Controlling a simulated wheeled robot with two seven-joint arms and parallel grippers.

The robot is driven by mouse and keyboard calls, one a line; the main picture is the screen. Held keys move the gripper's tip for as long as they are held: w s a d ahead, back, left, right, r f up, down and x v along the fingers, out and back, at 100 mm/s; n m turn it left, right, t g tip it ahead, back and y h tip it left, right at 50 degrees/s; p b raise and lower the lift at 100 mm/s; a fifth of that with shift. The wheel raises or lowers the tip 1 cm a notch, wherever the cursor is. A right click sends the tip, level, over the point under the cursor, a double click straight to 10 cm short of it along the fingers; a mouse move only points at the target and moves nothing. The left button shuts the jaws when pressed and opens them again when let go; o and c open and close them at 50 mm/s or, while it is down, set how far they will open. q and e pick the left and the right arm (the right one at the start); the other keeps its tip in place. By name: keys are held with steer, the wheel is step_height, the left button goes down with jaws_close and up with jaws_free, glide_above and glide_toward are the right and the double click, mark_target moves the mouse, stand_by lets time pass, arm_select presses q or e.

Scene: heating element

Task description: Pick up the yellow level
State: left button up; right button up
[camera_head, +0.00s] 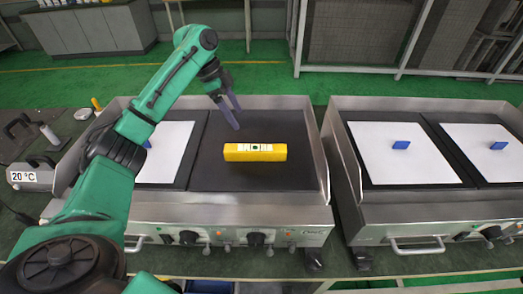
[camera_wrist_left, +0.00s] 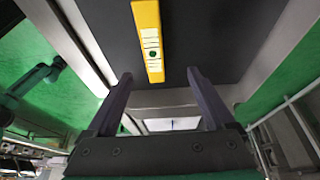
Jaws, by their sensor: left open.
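The yellow level (camera_head: 237,152) lies flat on the dark plate (camera_head: 220,178) of the left griddle, with a white label and a green spot along its side. My left gripper (camera_head: 231,112) is above the plate, behind and to the left of the level, pointing down and apart from it. In the left wrist view the level (camera_wrist_left: 146,22) shows lengthwise beyond the open fingers of my left gripper (camera_wrist_left: 159,84). Nothing is between the fingers. My right gripper is not in view.
White sheets with blue blocks lie on the left griddle's other plate (camera_head: 167,152) and on the right griddle (camera_head: 405,165). Raised steel walls (camera_head: 323,150) border the griddle. A grey device marked 20 °C (camera_head: 30,177) stands at the left.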

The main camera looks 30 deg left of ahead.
arm_select(q)
glide_toward(254, 148)
steer(key=shift+p+x, duration=0.35)
steer(key=shift+x, duration=0.55)
steer(key=p+x, duration=0.1)
steer(key=x, duration=0.5)
steer(key=shift+d+f, duration=0.2)
steer(key=shift+f, duration=0.1)
steer(key=shift+w+f, duration=0.15)
steer(key=shift+f, duration=0.1)
jaws_close()
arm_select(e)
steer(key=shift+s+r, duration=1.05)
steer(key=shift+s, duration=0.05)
